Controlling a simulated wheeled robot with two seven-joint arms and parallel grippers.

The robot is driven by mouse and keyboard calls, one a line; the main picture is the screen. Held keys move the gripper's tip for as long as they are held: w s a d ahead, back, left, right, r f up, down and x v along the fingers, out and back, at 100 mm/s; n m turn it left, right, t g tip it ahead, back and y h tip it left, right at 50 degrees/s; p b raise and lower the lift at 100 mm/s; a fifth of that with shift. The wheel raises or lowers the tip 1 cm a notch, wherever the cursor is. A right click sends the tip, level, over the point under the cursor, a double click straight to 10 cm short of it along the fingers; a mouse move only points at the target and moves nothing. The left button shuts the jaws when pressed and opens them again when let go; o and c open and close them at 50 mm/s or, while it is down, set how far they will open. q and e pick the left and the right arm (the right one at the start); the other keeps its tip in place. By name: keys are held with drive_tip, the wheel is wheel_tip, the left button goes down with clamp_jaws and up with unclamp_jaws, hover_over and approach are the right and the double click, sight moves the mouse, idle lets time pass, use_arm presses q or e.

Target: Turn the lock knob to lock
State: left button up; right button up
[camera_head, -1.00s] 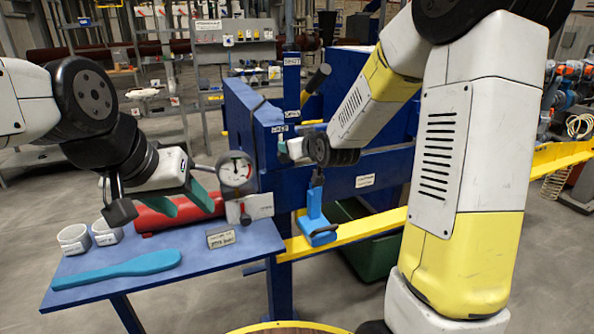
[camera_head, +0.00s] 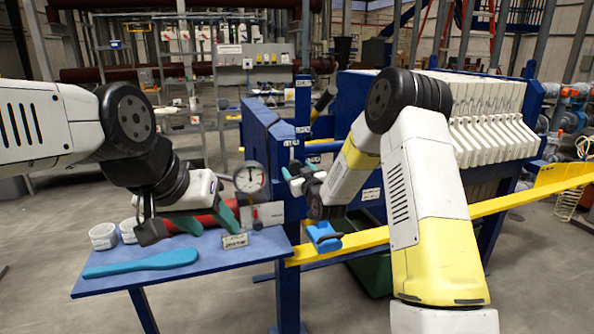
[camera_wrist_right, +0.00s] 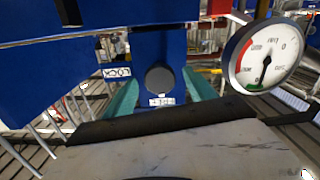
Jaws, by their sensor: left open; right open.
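The dark round lock knob (camera_wrist_right: 160,79) sits on a blue post in the right wrist view. A white label reading like "LOCK" (camera_wrist_right: 117,72) is at its left, and another label (camera_wrist_right: 161,101) is just below it. My right gripper (camera_wrist_right: 160,90) is open, with one teal finger on each side of the knob in that view; I cannot tell whether they touch it. In the head view the right gripper (camera_head: 290,170) is at the blue press frame (camera_head: 268,135), and I cannot make out the knob there. My left gripper (camera_head: 210,221) is open above the blue table, near the red cylinder.
A pressure gauge (camera_head: 249,178) stands left of the right gripper, close by in its wrist view (camera_wrist_right: 264,56). The blue table (camera_head: 215,262) holds a teal paddle (camera_head: 140,263), white cups (camera_head: 103,236) and a sign (camera_head: 235,240). A blue handle (camera_head: 323,237) is below the right gripper.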

drive_tip(key=shift+w+a, duration=0.15)
drive_tip(key=shift+w, duration=0.3)
drive_tip(key=c, duration=1.4)
